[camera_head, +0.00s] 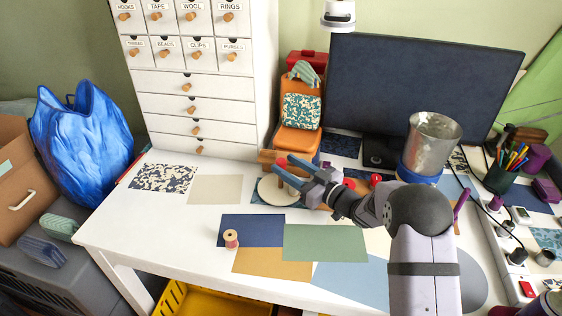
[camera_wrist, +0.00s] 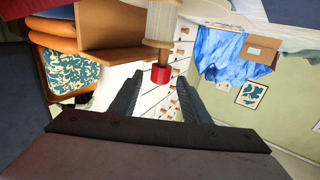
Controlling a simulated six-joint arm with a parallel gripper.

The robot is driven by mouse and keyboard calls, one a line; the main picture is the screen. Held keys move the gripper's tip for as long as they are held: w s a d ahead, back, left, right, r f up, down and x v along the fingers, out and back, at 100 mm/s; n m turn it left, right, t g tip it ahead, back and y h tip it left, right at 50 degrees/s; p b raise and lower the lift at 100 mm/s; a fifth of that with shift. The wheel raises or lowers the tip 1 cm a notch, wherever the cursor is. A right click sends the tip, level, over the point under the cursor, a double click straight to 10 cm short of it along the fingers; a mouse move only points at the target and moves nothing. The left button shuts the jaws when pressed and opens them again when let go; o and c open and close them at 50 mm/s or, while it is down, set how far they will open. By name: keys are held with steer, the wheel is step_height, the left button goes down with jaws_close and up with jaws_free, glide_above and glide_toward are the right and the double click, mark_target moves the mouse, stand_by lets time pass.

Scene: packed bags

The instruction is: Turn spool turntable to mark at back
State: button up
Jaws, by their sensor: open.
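The spool turntable (camera_head: 266,194) is a pale round disc on the white desk, partly covered by my gripper (camera_head: 284,168). A small red piece (camera_head: 281,161) shows at my fingertips. In the wrist view, a cream spool-like post (camera_wrist: 163,22) with a red end (camera_wrist: 160,74) stands just beyond and between my open fingers (camera_wrist: 160,80). I cannot tell whether either finger touches it. The mark at the back is not clearly visible; a brown wooden block (camera_head: 267,157) stands behind the disc.
A small pink thread spool (camera_head: 231,239) stands at the edge of a navy sheet (camera_head: 255,229). Orange stacked bags (camera_head: 298,140) and a monitor (camera_head: 420,90) stand behind. A metal can (camera_head: 433,140) is to the right of my gripper. The desk's left front is mostly clear.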

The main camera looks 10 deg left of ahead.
steer(key=shift+x, duration=1.65)
jaws_close()
steer(key=shift+g, duration=0.3)
steer(key=shift+r+n+g+y, duration=0.1)
steer(key=shift+n+g+y, duration=0.2)
steer(key=shift+n, duration=0.2)
steer(key=shift+n+g+y, duration=0.3)
steer(key=shift+g, duration=0.2)
